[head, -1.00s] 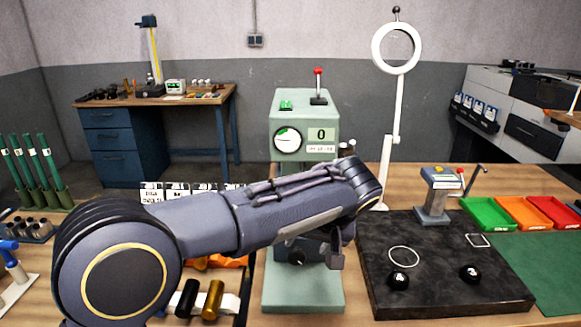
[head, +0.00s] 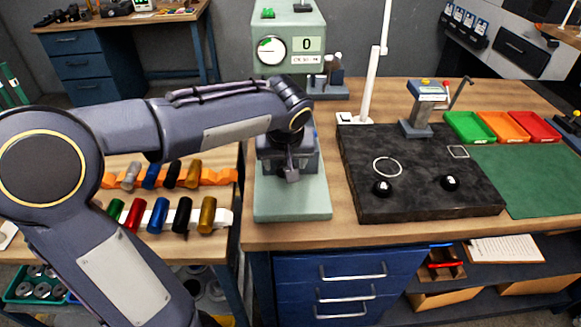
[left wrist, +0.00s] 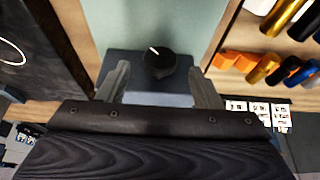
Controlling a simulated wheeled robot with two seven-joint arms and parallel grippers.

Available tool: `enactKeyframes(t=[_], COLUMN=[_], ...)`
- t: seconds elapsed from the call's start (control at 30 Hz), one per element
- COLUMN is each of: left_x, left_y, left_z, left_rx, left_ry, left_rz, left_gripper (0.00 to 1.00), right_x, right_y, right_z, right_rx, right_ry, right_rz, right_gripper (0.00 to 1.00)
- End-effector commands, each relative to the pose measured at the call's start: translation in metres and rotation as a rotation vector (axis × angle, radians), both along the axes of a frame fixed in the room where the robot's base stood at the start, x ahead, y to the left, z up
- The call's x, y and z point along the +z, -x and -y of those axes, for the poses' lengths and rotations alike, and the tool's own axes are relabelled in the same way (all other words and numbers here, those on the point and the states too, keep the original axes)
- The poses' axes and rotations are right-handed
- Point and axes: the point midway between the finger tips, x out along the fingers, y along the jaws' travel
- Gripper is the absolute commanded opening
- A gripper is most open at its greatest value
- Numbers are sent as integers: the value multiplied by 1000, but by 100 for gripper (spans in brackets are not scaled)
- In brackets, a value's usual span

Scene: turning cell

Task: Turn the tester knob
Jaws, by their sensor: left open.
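The tester (head: 275,75) is a pale green machine with a round dial (head: 271,50) and a display reading 0. Its black knob (left wrist: 158,62) with a white pointer line shows in the left wrist view, the line slanting up and left. My left gripper (head: 291,168) is in front of the tester's lower column and hides the knob in the head view. In the left wrist view my left gripper (left wrist: 159,77) is open, with one finger on each side of the knob and visible gaps to both. How deep the fingers reach around it I cannot tell. My right gripper is not in view.
A dark stone plate (head: 430,195) with two black knobs lies right of the tester, near a white-stemmed stand (head: 373,80). Green, orange and red trays (head: 470,127) are at the right. The wood bench front (head: 400,232) is clear.

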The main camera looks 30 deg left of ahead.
Motion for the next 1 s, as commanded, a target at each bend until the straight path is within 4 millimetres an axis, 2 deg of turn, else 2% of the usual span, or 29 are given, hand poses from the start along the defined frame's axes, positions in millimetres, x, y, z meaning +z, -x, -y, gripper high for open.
enactKeyframes(t=[0.1,0.23,0.6,0.93,1.0], left_x=[-19,-32,-39,-38,-39], left_y=[-6,-11,-14,-14,-14], left_z=[-4,-7,-8,-8,-8], left_rx=[1,-1,-1,-1,-2], left_ry=[0,0,0,0,-3], left_rz=[-5,-2,0,0,-2], left_gripper=[59,59,59,17,17], right_x=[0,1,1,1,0], right_y=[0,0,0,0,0], right_z=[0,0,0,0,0], right_rx=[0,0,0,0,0], right_ry=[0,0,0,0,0], right_rz=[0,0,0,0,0], right_gripper=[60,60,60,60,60])
